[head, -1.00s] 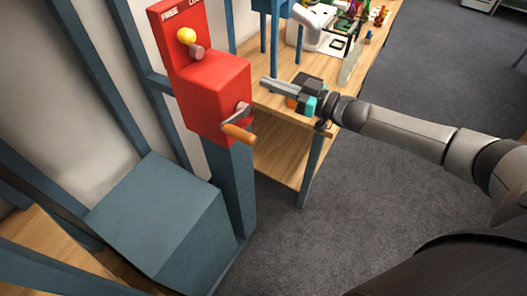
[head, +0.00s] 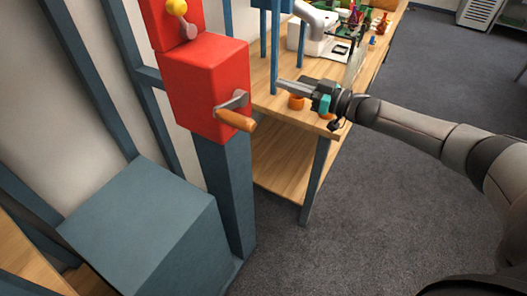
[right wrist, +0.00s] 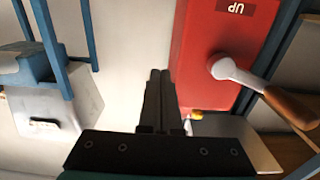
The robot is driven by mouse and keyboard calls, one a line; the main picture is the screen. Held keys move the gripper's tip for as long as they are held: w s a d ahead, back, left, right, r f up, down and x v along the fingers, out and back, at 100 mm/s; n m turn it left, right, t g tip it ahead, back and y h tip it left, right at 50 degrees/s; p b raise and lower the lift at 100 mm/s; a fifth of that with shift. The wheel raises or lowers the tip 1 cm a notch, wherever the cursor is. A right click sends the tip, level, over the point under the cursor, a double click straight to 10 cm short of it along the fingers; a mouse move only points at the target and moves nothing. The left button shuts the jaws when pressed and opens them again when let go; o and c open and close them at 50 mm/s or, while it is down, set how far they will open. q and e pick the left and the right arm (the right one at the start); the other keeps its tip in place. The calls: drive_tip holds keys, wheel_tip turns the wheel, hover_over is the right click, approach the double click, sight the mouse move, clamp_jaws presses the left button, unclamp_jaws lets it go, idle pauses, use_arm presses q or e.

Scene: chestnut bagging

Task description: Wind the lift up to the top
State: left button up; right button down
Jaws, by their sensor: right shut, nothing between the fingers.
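The red winch box (head: 205,85) stands on a blue-grey post (head: 228,185). A metal crank (head: 236,101) with an orange-brown wooden handle (head: 237,120) sticks out of its side. Above it is a lever with a yellow knob (head: 177,7), partly cut off by the top edge. My right gripper (head: 280,87) is shut and empty, to the right of the box and apart from the crank. In the right wrist view its closed fingers (right wrist: 158,75) point towards a pale wall. The red box (right wrist: 215,30) there bears the word UP, and the wooden handle (right wrist: 290,105) lies right of the fingers. My left gripper is out of view.
A large blue-grey block (head: 145,220) stands at lower left, beside the post. Blue posts rise along the wall. A wooden bench (head: 285,125) behind my right gripper holds a white machine (head: 300,35) and small items. Grey floor is clear at the front.

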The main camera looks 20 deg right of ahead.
use_arm(q)
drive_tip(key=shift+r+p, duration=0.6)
drive_tip(key=shift+p, duration=0.4)
use_arm(e)
drive_tip(key=s+a+f, duration=0.7)
drive_tip(key=a+f, duration=0.2)
drive_tip(key=f, duration=0.1)
drive_tip(key=shift+f, duration=0.15)
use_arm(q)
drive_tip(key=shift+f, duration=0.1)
use_arm(e)
drive_tip(key=shift+f, duration=0.1)
use_arm(q)
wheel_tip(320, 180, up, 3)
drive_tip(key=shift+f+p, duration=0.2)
drive_tip(key=shift+p, duration=0.95)
use_arm(e)
drive_tip(key=f+v, duration=0.1)
drive_tip(key=v, duration=1.1)
drive_tip(key=shift+s+a, duration=0.15)
drive_tip(key=shift+f, duration=0.1)
